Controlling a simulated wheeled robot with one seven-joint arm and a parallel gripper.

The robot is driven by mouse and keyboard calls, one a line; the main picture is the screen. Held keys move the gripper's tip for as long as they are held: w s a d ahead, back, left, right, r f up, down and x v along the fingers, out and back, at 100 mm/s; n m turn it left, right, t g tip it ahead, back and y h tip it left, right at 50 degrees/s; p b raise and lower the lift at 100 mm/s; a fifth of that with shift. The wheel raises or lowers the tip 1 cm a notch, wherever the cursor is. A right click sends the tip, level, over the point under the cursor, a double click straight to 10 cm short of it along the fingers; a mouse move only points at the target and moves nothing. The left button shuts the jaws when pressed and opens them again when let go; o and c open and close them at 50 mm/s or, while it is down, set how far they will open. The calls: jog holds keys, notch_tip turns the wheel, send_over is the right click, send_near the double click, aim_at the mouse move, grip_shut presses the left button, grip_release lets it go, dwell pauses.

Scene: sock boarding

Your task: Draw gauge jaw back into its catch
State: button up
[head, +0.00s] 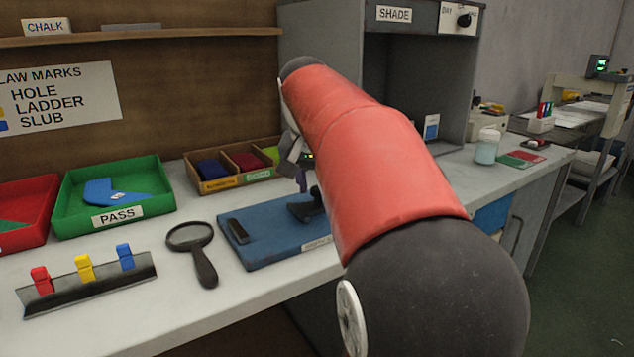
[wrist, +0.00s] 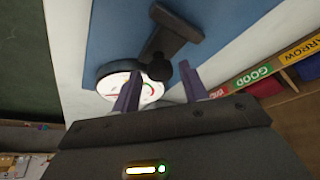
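The gauge is a blue board (head: 275,243) on the white bench, with a dark upright bar (head: 238,231) near its left end. The dark gauge jaw (head: 303,208) is towards its right, partly hidden by my arm. In the wrist view the jaw (wrist: 172,36) is a T-shaped dark piece with a rounded knob (wrist: 159,70). My gripper (wrist: 161,88) is open, its two purple fingers apart, with the knob just beyond and between their tips. I cannot tell whether they touch it. In the head view my gripper (head: 301,180) is just above the jaw. I cannot make out the catch.
A white dial with a dark rim (wrist: 112,82) is beside the jaw. A magnifying glass (head: 200,250) lies left of the board, near a rack of coloured clips (head: 90,285). The green PASS tray (head: 140,208) and a wooden divided box (head: 219,185) stand behind.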

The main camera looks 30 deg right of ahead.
jog(key=shift+o, duration=0.4)
jog(key=shift+a+r, duration=0.1)
jog(key=p+v, duration=0.1)
jog(key=v, duration=0.6)
jog(key=shift+r, duration=0.3)
jog(key=shift+s, duration=0.15)
